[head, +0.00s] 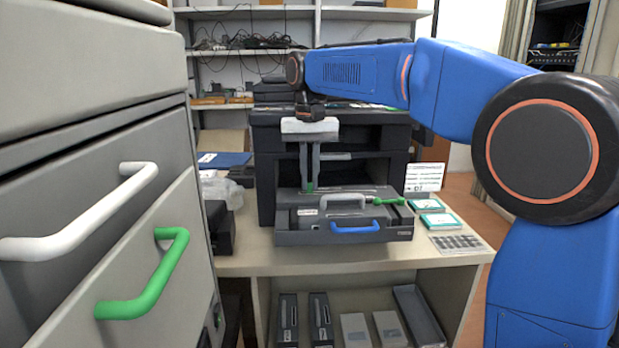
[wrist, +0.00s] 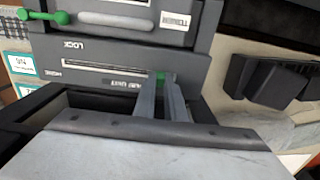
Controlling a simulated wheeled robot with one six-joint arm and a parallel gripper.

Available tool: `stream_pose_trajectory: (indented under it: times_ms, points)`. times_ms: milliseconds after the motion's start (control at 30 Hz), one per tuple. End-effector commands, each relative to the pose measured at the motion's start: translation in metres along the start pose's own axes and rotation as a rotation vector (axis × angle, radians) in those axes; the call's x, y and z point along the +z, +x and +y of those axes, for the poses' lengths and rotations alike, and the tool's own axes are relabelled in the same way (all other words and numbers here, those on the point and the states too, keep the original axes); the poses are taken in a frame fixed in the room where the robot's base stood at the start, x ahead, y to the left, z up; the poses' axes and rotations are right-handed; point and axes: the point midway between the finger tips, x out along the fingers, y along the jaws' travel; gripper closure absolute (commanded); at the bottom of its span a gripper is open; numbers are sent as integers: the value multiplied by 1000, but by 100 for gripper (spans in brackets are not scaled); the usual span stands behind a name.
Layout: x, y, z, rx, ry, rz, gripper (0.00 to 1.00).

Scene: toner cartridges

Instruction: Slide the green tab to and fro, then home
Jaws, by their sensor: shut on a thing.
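The green tab (head: 309,187) is a small piece at the back part of the dark grey toner cartridge (head: 290,238), near a slot. My gripper (head: 311,184) reaches down from above with its two grey fingers closed around the tab. In the wrist view the tab (wrist: 160,76) shows between the fingertips (wrist: 161,84), at the end of a pale slot strip, and is partly hidden by them. Upside-down lettering stands beside the slot. The cartridge has a grey handle (head: 343,200), a blue handle (head: 355,227) and a green lever (head: 388,201) at its right.
The cartridge sits in front of a dark printer (head: 265,165) on a pale table (head: 250,257). Green-edged cards (head: 440,220) and a keypad-like sheet (head: 457,243) lie to the right. A grey cabinet with a green handle (head: 150,285) and a white handle (head: 90,215) stands close at left.

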Motion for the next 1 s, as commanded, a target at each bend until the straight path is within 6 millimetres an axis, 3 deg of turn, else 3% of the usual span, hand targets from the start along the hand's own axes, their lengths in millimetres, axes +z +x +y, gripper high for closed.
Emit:
stream_pose_trajectory:
  times_ms: [167, 267, 700, 1000]
  points:
    - [0, -1, 14, 0, 2, 1, 100]
    - [0, -1, 32, 0, 4, 1, 100]
    - [0, 0, 135, 0, 5, 0, 100]
    - [0, -1, 170, 0, 2, 1, 100]
